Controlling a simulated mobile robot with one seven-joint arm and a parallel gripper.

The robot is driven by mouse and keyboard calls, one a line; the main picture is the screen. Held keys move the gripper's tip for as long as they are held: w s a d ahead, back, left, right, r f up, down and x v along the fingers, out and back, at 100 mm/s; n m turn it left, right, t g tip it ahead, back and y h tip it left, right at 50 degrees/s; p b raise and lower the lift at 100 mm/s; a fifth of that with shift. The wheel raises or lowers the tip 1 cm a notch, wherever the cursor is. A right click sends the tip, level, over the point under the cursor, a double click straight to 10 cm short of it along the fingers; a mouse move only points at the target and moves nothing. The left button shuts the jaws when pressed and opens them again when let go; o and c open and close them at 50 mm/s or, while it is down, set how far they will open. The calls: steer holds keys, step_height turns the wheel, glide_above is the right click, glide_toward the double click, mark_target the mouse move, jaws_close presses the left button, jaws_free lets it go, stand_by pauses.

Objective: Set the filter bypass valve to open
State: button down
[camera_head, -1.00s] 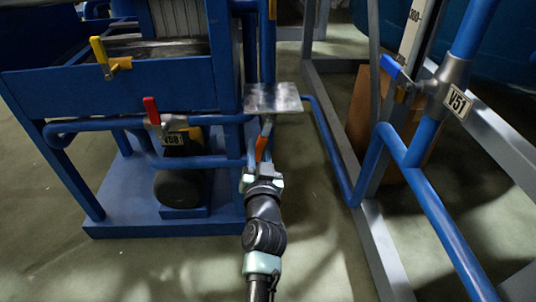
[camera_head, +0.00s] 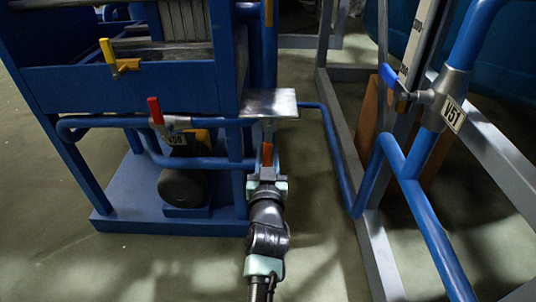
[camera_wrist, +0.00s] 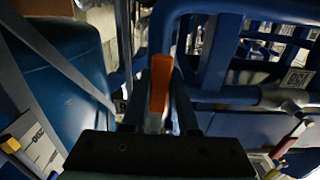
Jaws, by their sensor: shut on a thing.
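An orange valve handle (camera_head: 267,154) on a metal lever hangs below a metal plate (camera_head: 270,103) at the corner of the blue frame. My gripper (camera_head: 266,172) reaches up to it from below and is shut on it. In the wrist view, the orange handle (camera_wrist: 160,85) stands upright between the two fingers of my gripper (camera_wrist: 160,110). The valve body is mostly hidden by the plate in the head view. I cannot read a label on this valve.
A red-handled valve (camera_head: 155,112) tagged V58 and a yellow-handled valve (camera_head: 108,52) are at left. A blue-handled valve (camera_head: 392,77) tagged V51 is at right. Blue pipes (camera_head: 345,165) and the blue frame stand close around my gripper. Open floor (camera_head: 130,270) lies in front.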

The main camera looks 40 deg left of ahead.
steer(key=c, duration=0.7)
jaws_free()
steer(key=v, duration=1.3)
steer(key=shift+p, duration=0.4)
